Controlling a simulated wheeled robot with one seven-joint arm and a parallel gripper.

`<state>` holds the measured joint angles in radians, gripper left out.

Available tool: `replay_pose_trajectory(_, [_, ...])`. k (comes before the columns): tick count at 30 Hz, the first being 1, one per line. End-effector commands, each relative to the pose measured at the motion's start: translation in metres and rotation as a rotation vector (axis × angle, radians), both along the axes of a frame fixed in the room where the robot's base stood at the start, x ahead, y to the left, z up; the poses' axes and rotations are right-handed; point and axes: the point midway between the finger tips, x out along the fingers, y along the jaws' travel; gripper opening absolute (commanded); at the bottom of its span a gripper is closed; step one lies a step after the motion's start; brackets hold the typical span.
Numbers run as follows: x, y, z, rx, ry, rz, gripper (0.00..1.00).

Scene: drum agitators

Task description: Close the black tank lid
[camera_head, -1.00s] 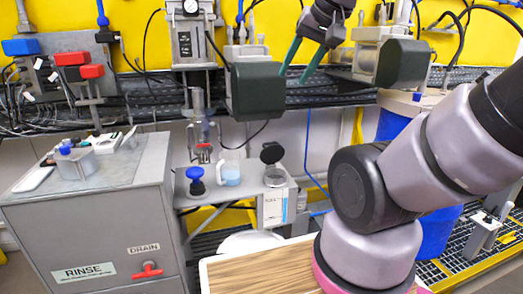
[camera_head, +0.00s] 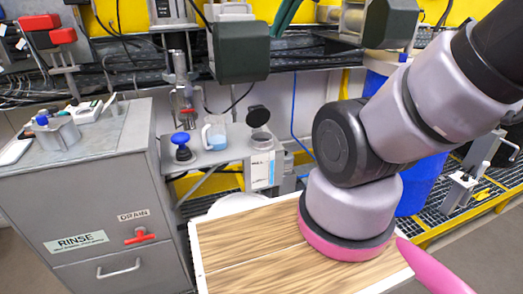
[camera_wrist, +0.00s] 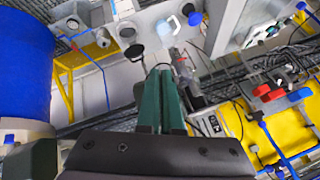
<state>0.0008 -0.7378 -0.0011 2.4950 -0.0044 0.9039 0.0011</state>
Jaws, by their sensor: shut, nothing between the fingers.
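The black tank lid (camera_head: 258,116) stands raised, tilted back above a small clear tank (camera_head: 261,138) on the grey shelf. In the wrist view the dark round lid (camera_wrist: 134,51) shows just beyond and left of my fingertips, with the tank (camera_wrist: 127,31) above it in the picture. My gripper (camera_wrist: 160,72) has two green fingers, together with nothing between them. I cannot tell whether the fingertips touch the lid.
A beaker with blue liquid (camera_head: 215,132) and a blue-knobbed item (camera_head: 181,146) stand left of the tank. A dark green box-shaped unit (camera_head: 240,52) hangs above the shelf. A grey rinse cabinet (camera_head: 95,185) stands at left, a blue drum (camera_head: 420,180) at right.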

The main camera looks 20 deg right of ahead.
Motion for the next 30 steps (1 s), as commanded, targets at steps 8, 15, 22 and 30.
replay_pose_trajectory(8, [0.078,-0.021,-0.028,-0.106,-0.014,0.002,0.0])
replay_pose_trajectory(15, [0.16,-0.042,-0.075,-0.218,-0.05,0.031,0.0])
replay_pose_trajectory(22, [0.227,-0.057,-0.137,-0.304,-0.089,0.085,0.0])
replay_pose_trajectory(30, [0.277,-0.064,-0.213,-0.367,-0.136,0.158,0.0])
